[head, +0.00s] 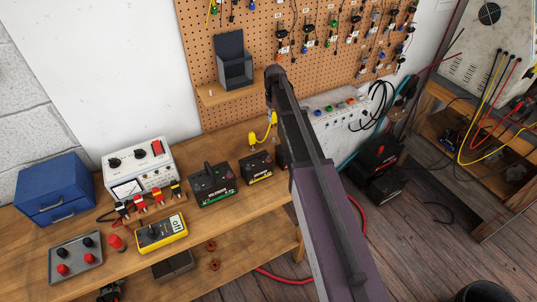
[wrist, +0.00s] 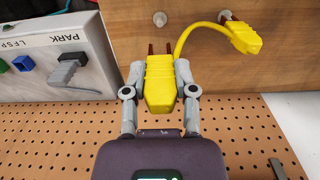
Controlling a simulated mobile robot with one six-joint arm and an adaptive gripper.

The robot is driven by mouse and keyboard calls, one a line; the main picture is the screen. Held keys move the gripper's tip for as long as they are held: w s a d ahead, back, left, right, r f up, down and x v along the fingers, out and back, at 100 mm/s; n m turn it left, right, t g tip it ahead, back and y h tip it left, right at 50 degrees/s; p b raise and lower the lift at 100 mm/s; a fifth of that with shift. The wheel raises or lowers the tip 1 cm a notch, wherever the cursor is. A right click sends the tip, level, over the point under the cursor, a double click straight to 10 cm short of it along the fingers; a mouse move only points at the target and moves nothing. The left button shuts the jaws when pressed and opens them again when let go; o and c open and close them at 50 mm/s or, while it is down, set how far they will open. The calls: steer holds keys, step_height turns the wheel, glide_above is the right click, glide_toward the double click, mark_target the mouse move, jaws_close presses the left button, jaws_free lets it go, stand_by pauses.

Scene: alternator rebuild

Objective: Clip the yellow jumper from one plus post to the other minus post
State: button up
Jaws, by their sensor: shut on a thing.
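My gripper is shut on one yellow clip of the jumper in the wrist view (wrist: 160,85); its copper tips point away from my jaws. The yellow lead (wrist: 200,28) arcs to the other yellow clip (wrist: 244,37), apart from my jaws. In the head view the yellow jumper (head: 271,130) is above the batteries, and my arm hides my jaws. A black battery with a green label (head: 213,185) and one with a yellow label (head: 256,167) stand on the bench. Another dark block (head: 281,157) is partly behind my arm. I cannot make out the posts' signs.
A white meter box (head: 138,168), red and black clips (head: 141,203), a yellow multimeter (head: 161,232) and a blue drawer box (head: 55,188) stand left on the bench. A grey bin (head: 234,72) sits on a pegboard shelf. A switch panel (wrist: 50,55) is close to my gripper's left.

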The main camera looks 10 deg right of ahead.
steer(key=shift+r+p, duration=4.15)
steer(key=shift+r, duration=0.3)
glide_above(269, 157)
step_height(269, 157, down, 3)
steer(key=b, duration=0.3)
steer(key=shift+f, duration=0.2)
steer(key=shift+f+b, duration=1)
steer(key=shift+b, duration=0.25)
steer(key=shift+f+b, duration=1.2)
steer(key=o, duration=0.9)
